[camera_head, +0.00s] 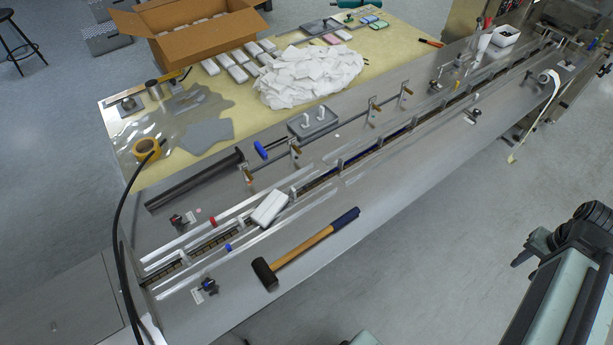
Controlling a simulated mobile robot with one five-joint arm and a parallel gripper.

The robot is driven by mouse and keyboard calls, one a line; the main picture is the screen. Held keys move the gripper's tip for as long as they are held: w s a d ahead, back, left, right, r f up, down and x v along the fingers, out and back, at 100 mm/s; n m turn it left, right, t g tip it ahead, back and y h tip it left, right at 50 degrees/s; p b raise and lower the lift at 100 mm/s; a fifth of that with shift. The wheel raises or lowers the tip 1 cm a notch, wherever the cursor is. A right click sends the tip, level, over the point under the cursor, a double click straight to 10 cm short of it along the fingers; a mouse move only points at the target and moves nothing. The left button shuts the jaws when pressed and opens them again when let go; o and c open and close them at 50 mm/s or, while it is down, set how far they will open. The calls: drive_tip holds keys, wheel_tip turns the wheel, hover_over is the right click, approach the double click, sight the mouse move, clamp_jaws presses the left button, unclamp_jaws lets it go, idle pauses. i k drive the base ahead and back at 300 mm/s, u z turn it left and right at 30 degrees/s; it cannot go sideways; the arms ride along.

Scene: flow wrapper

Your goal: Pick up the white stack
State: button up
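A small white stack (270,208), block-shaped, lies tilted across the rails of the wrapper's infeed channel, left of the picture's centre. Several similar white blocks (232,66) lie in rows on the yellowish table behind. A loose heap of flat white pieces (310,76) lies beside them. My arm shows at the lower right, with its dark end, which looks like my gripper (540,248), over the floor. It is well apart from the white stack and nothing shows in it. Its fingers are too unclear to tell whether they are open.
A hammer (305,248) lies on the steel bed just in front of the stack. Guide rails and upright posts (295,152) stand behind it. A cardboard box (190,35), a tape roll (146,148) and a black cable (120,220) are further left.

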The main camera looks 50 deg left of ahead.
sight(264, 213)
drive_tip(key=i, duration=2.2)
drive_tip(key=u, duration=5.65)
drive_tip(key=i, duration=1)
drive_tip(key=z, duration=0.05)
